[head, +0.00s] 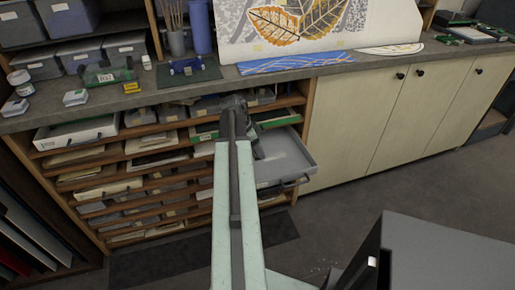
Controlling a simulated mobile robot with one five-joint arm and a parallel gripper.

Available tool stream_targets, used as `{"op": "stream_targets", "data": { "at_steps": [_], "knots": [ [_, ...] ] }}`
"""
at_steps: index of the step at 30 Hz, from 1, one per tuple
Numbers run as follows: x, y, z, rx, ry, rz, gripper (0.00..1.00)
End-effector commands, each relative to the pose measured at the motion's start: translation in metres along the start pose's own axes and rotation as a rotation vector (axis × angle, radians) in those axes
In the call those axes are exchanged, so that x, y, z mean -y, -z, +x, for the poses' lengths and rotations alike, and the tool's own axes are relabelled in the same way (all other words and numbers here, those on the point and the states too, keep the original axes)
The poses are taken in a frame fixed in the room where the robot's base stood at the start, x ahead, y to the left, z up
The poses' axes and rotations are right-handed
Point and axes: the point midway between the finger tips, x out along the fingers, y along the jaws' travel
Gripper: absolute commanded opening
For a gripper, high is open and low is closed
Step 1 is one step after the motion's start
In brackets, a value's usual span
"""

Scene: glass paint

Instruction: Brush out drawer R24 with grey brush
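A grey drawer (285,158) is pulled out from the shelf unit, right of my arm, and its visible floor looks mostly bare. I cannot read a number on it, so I cannot tell whether it is R24. My gripper (258,152) is at the far end of my pale green arm, dark and small, over the left part of this drawer. My arm hides the drawer's left side. I cannot tell whether the fingers are open or shut, or whether they hold anything. I cannot make out the grey brush.
Shelves (150,143) with papers and boxes lie left of the drawer. The counter (150,98) above holds bins, jars, a green mat (205,73) with a blue item and a leaf-pattern panel (300,25). Closed cream cabinets (415,110) stand right. A dark box-like shape (440,250) fills the lower right.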

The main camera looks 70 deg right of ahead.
Motion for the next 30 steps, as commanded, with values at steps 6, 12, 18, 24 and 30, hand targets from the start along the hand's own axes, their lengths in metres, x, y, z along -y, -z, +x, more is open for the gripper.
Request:
{"op": "stream_targets", "data": {
  "at_steps": [6, 12, 18, 24, 30],
  "knots": [
    [0.000, 0.001, -0.001, 0.000, 0.000, 0.000, 0.21],
    [0.000, 0.009, -0.021, 0.000, 0.000, 0.000, 0.21],
    [0.000, 0.012, -0.028, 0.000, 0.000, 0.000, 0.21],
    [0.000, 0.011, -0.026, 0.000, 0.000, 0.000, 0.21],
    [-0.001, 0.014, -0.025, 0.000, -0.002, 0.005, 0.21]
  ]
}}
